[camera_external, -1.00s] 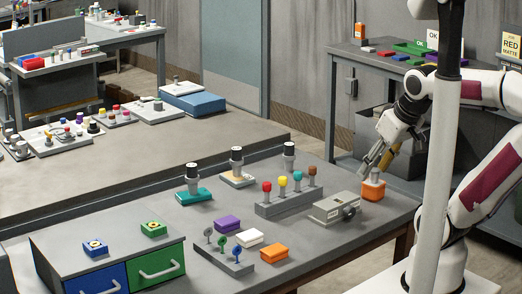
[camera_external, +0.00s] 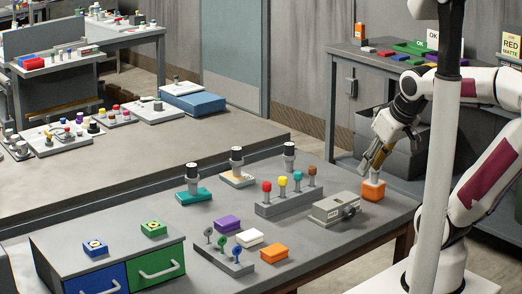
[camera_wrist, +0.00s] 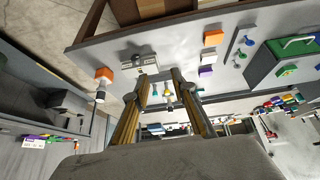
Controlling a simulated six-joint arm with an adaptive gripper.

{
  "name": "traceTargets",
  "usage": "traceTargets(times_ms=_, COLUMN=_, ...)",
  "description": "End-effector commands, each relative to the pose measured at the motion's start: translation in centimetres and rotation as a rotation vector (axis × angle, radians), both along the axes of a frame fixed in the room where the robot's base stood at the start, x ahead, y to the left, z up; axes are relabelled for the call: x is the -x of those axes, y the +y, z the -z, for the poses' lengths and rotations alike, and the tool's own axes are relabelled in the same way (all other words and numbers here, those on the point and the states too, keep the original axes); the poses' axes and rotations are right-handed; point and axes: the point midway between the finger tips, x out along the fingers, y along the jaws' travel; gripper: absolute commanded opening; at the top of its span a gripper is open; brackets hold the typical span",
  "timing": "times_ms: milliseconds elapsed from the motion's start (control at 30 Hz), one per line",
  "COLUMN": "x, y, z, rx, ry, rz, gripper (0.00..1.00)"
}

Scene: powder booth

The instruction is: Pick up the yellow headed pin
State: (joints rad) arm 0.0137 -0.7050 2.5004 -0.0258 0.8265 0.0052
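The yellow headed pin (camera_external: 283,182) stands upright in a grey rack block (camera_external: 290,202), between a red headed pin (camera_external: 267,187) on its left and a teal one (camera_external: 297,175) on its right. A brown headed pin (camera_external: 312,170) is at the rack's right end. My gripper (camera_external: 372,162) is above the table's right side, well right of the rack and near an orange block. In the wrist view my gripper (camera_wrist: 160,78) has its two fingers spread with nothing held. Small coloured pin heads show between and beyond the fingers there, partly hidden.
An orange block (camera_external: 374,190) with a pale post stands below my gripper. A grey boxy fixture (camera_external: 334,208) lies between it and the rack. Black-capped posts stand behind the rack. Purple, white and orange blocks and a low pin stand (camera_external: 222,255) lie in front left.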

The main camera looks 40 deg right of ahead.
Motion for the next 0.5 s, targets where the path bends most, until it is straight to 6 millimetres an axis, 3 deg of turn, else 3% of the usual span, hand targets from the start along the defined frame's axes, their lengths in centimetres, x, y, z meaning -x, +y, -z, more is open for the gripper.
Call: traceTargets(times_ms=500, x=-10.5, y=-4.4, z=1.7, rx=0.117, ry=-0.150, rz=0.014, gripper=0.26)
